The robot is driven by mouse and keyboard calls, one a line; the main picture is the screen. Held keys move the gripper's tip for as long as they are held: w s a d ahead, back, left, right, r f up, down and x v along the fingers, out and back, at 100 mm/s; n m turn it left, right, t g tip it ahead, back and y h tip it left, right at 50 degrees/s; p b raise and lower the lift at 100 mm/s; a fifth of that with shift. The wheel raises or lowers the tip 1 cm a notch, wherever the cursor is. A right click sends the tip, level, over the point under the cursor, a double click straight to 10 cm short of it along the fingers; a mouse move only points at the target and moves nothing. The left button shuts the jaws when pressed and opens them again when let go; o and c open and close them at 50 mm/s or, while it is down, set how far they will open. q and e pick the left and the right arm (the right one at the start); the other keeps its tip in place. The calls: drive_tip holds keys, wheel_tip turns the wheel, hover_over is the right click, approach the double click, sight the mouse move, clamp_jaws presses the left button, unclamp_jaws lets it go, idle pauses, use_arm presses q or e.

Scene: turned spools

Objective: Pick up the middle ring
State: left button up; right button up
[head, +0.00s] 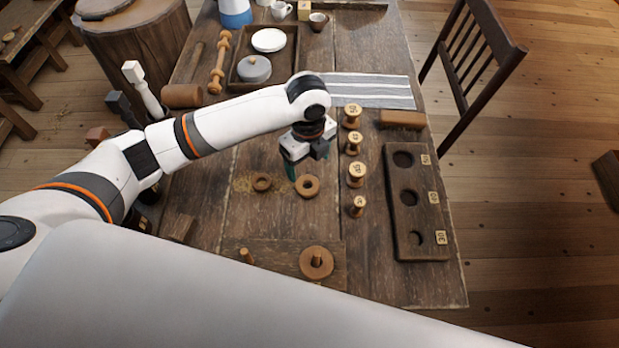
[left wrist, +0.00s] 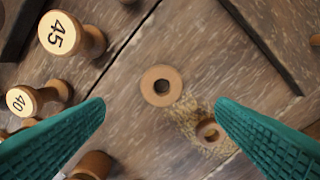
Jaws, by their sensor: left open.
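The middle ring (head: 313,192), a tan wooden ring, lies flat on the table; in the left wrist view the ring (left wrist: 147,86) is near the centre. A smaller ring (head: 261,188) lies to its left, among shavings; it also shows in the left wrist view (left wrist: 202,134). A larger ring (head: 304,268) sits around a peg on a board near the front. My left gripper (head: 300,164) is open and empty, above the table just behind the middle ring. In the left wrist view its teal fingers (left wrist: 160,104) are spread apart. My right gripper is not in view.
Several numbered spools (head: 356,174) stand in a column to the right. Beyond them lies a dark board (head: 404,222) with round holes. The peg board (head: 280,252) is at the front. A tray (head: 284,72) with dishes and a striped cloth (head: 372,90) lie farther back.

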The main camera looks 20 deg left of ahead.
sight(307, 188)
use_arm(q)
wheel_tip(307, 188, down, 9)
drive_tip(key=shift+s+a+r+p, duration=0.1)
drive_tip(key=shift+s+r+p, duration=0.05)
drive_tip(key=shift+p, duration=0.25)
drive_tip(key=c, duration=1.1)
